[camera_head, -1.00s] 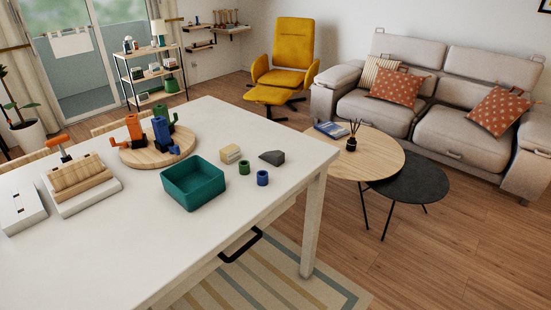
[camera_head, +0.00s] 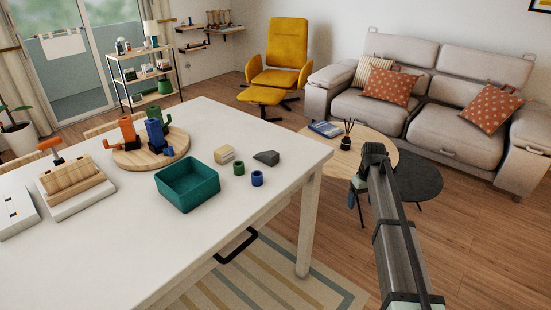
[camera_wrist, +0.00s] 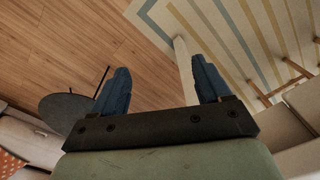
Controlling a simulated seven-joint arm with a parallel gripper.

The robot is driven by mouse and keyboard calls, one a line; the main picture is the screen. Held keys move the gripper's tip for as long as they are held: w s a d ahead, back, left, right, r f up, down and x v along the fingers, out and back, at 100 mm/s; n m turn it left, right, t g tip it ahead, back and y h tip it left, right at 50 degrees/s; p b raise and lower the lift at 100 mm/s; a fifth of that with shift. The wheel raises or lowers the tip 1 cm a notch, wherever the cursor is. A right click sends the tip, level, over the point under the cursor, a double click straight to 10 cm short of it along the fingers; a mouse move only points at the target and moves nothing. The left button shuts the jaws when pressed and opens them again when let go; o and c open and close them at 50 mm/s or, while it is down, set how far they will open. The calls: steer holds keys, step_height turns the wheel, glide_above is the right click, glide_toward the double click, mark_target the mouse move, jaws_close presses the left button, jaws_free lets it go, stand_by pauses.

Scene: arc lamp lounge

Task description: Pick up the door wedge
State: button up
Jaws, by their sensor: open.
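The door wedge is most likely the dark grey wedge-shaped block (camera_head: 267,158), lying near the far right corner of the white table (camera_head: 240,243). My gripper shows in the wrist view (camera_wrist: 160,88) with its two blue fingers spread apart and nothing between them. In the head view my arm reaches up on the right, off the table's right side, and the gripper end (camera_head: 352,192) hangs in front of the round coffee tables. The wedge does not show in the wrist view.
Near the wedge stand a cream block (camera_head: 224,154), a green ring (camera_head: 239,168) and a blue ring (camera_head: 257,178). A teal open box (camera_head: 187,184) is left of them. A round wooden board (camera_head: 150,154) holds coloured pieces. The table's front area is clear.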

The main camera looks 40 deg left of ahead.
mark_target(268, 152)
steer(key=s+a+r+n, duration=0.1)
steer(key=a+r, duration=0.3)
steer(key=a, duration=0.3)
steer(key=s+a+r+n, duration=0.1)
steer(key=a+r, duration=0.3)
steer(key=a, duration=0.3)
steer(key=s+a+r+n, duration=0.1)
steer(key=a+r+n, duration=0.1)
steer(key=a+r, duration=0.3)
steer(key=shift+a, duration=1.25)
steer(key=s+a+r+n, duration=0.2)
steer(key=s+a+r, duration=0.2)
steer(key=a+r, duration=0.25)
steer(key=s+a+r+n, duration=0.1)
steer(key=s+a+r, duration=0.35)
steer(key=a, duration=0.25)
steer(key=f, duration=1.3)
steer(key=shift+w+f, duration=0.3)
steer(key=shift+w, duration=0.05)
steer(key=shift+c, duration=0.2)
steer(key=c, duration=1.1)
